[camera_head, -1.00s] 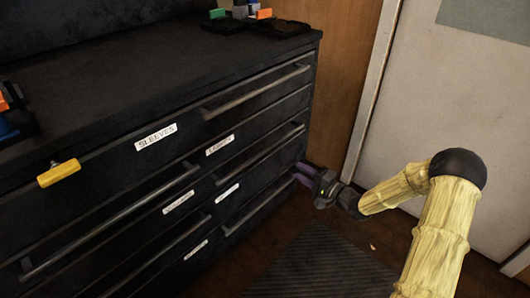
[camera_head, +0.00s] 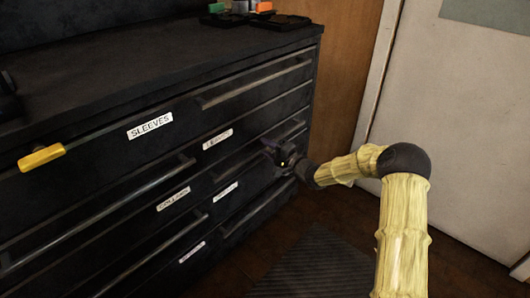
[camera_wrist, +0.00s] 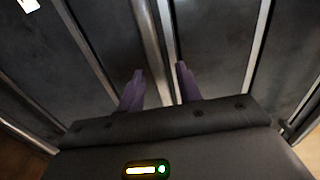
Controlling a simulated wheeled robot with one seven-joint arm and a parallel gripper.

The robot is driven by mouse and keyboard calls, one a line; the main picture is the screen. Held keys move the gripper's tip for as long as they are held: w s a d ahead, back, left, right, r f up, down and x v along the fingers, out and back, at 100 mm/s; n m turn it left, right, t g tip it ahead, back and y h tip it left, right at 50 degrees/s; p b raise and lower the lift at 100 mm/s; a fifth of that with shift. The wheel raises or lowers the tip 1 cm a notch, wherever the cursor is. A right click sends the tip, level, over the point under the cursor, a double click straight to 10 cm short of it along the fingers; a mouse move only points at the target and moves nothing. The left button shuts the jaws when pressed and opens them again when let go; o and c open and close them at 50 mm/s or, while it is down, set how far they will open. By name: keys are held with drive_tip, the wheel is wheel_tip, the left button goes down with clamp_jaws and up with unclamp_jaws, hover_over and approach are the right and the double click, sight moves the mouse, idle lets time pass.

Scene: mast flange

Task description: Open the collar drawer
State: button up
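The dark cabinet (camera_head: 110,75) has several drawers with bar handles and white labels. A label on the left side (camera_head: 173,199) seems to read "COLLARS", but it is blurred. The smaller labels on the right (camera_head: 217,138) are unreadable. The drawers appear shut. My gripper (camera_head: 268,150) is at the right-hand column, by a middle drawer handle (camera_head: 245,162), away from that left label. In the wrist view my gripper's purple fingers (camera_wrist: 159,80) are spread apart, with a metal handle bar (camera_wrist: 148,40) running between them. I cannot tell whether they touch it.
The label "SLEEVES" (camera_head: 150,126) is on the top left. Small coloured items (camera_head: 262,8) stand on the cabinet top. A ribbed mat (camera_head: 315,265) lies on the floor. A pale door (camera_head: 460,120) is at right.

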drive_tip(key=shift+w+a, duration=0.25)
drive_tip(key=shift+a, duration=0.1)
clamp_jaws()
drive_tip(key=shift+d, duration=0.2)
